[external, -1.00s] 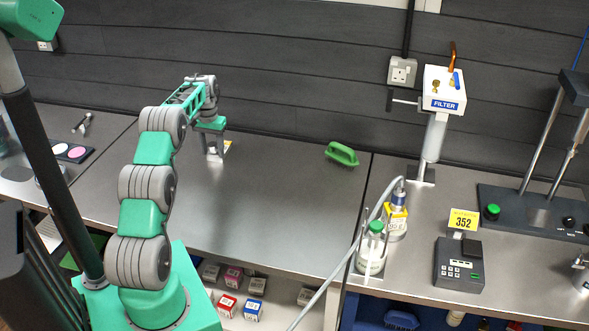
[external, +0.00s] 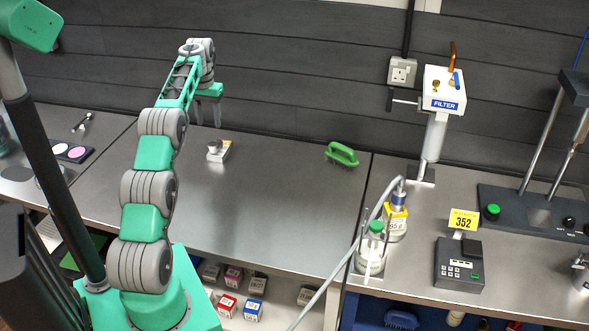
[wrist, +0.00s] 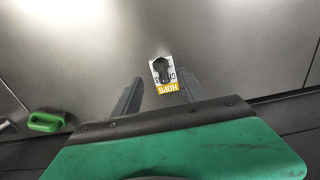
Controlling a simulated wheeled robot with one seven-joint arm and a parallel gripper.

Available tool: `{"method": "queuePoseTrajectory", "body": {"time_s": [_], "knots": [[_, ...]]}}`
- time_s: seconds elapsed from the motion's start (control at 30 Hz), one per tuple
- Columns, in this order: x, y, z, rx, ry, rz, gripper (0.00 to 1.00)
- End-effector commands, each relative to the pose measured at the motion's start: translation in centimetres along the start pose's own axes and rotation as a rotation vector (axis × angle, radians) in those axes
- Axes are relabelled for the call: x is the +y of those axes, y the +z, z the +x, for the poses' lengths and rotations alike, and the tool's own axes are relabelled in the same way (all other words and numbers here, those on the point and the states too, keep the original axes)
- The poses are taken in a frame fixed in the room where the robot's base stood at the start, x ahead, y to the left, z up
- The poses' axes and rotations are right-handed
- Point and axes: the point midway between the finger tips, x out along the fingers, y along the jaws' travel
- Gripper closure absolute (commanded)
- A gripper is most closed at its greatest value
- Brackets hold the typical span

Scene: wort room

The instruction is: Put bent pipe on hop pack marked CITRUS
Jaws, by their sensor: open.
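The hop pack (external: 225,155) is a small white packet with an orange band. It lies on the grey bench in the external view. In the wrist view the pack (wrist: 166,89) shows "HOPS" on the band; its other lettering is partly covered and I cannot read it whole. The bent pipe (external: 214,146), small and grey, rests on top of the pack. It looks dark in the wrist view (wrist: 161,70). My gripper (external: 207,118) is open and empty, raised above and behind the pack, apart from the pipe.
A green-handled brush (external: 342,154) lies on the bench to the right. A filter stand (external: 436,130), bottles (external: 394,222) and a small keypad device (external: 460,265) stand farther right. A dark tray with coloured discs (external: 72,152) is at left. The bench around the pack is clear.

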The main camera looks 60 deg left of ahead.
Motion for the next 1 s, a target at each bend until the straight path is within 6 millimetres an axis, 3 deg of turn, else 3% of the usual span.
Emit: {"method": "queuePoseTrajectory", "body": {"time_s": [0.07,0.13,0.27,0.3,0.4,0.5,0.6,0.73,0.8,0.87,1.0], "knots": [[1.9,0.1,-1.0,0.011,-0.002,0.024,0.51],[5.5,0.6,-2.7,0.032,-0.005,0.070,0.51],[15.7,4.5,-6.5,0.094,-0.005,0.203,0.51],[18.9,6.6,-7.3,0.116,-0.002,0.247,0.51],[25.4,12.8,-8.6,0.168,0.012,0.356,0.51],[30.1,20.2,-8.5,0.220,0.034,0.465,0.51],[33.0,28.1,-7.0,0.269,0.065,0.574,0.51],[34.2,36.4,-3.6,0.319,0.111,0.693,0.51],[34.1,39.3,-2.0,0.336,0.129,0.735,0.51],[34.0,40.7,-0.9,0.344,0.140,0.758,0.51],[33.9,41.7,-0.1,0.349,0.147,0.771,0.51]]}}
